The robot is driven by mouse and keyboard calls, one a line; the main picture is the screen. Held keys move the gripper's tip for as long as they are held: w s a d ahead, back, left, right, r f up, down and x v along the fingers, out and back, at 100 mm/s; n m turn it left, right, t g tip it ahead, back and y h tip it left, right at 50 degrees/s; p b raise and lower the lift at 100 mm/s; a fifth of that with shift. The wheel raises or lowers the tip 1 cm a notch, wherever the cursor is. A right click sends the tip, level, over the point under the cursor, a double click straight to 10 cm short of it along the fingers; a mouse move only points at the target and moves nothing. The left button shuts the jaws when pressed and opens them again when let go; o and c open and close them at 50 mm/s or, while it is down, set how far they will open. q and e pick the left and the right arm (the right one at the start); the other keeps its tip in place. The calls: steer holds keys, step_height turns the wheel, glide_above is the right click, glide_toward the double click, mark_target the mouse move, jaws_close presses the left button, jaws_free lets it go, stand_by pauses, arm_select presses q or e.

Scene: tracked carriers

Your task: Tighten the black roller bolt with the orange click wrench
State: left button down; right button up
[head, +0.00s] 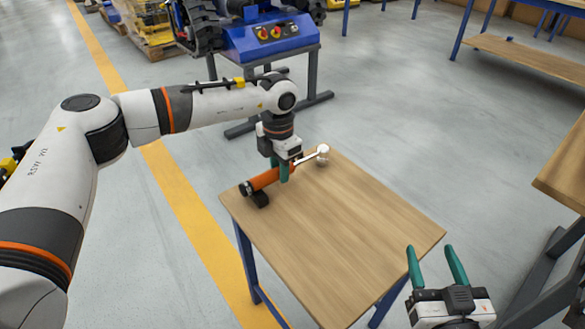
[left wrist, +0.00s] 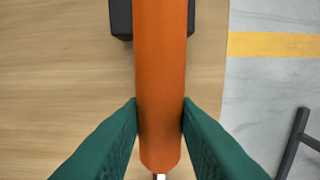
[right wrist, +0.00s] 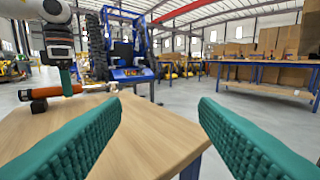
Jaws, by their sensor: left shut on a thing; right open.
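The orange click wrench (head: 264,180) lies across the far left part of the small wooden table (head: 345,235), its thin silver shaft and round pale head (head: 323,150) pointing right. My left gripper (head: 284,173) points down and is shut on the orange handle near its shaft end. In the left wrist view the green fingers (left wrist: 160,108) press both sides of the handle (left wrist: 160,60). A black block (head: 260,199) sits under the handle's other end. My right gripper (head: 434,250) is open and empty beyond the table's near right corner. I cannot make out the black roller bolt.
A blue machine (head: 265,40) with black tracks (head: 203,27) stands behind the table on a dark stand. A wooden bench (head: 565,165) is at the right edge. A yellow floor line (head: 180,195) runs at left. Most of the tabletop is bare.

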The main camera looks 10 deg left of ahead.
arm_select(q)
steer(key=shift+r, duration=0.15)
arm_select(e)
steer(key=shift+f, duration=0.1)
arm_select(q)
steer(key=shift+r+p, duration=0.9)
steer(key=shift+r, duration=0.15)
steer(key=shift+r+p, duration=0.4)
steer(key=shift+r, duration=0.15)
steer(key=shift+r+p, duration=0.4)
steer(key=shift+r, duration=0.1)
steer(key=shift+r+p, duration=0.5)
steer(key=shift+r, duration=0.2)
steer(key=shift+r+p, duration=0.45)
steer(key=shift+r, duration=0.15)
arm_select(e)
steer(key=s+d+f+g+h, duration=0.2)
steer(key=s+d+f+g, duration=0.1)
steer(key=s+f+g, duration=0.3)
steer(key=s+d+f+g+h, duration=0.1)
steer(key=s+d+f+g, duration=0.2)
steer(key=s+f+g, duration=0.4)
steer(key=shift+s+m+g+h, duration=0.4)
steer(key=shift+s+g, duration=0.1)
steer(key=shift+s, duration=0.35)
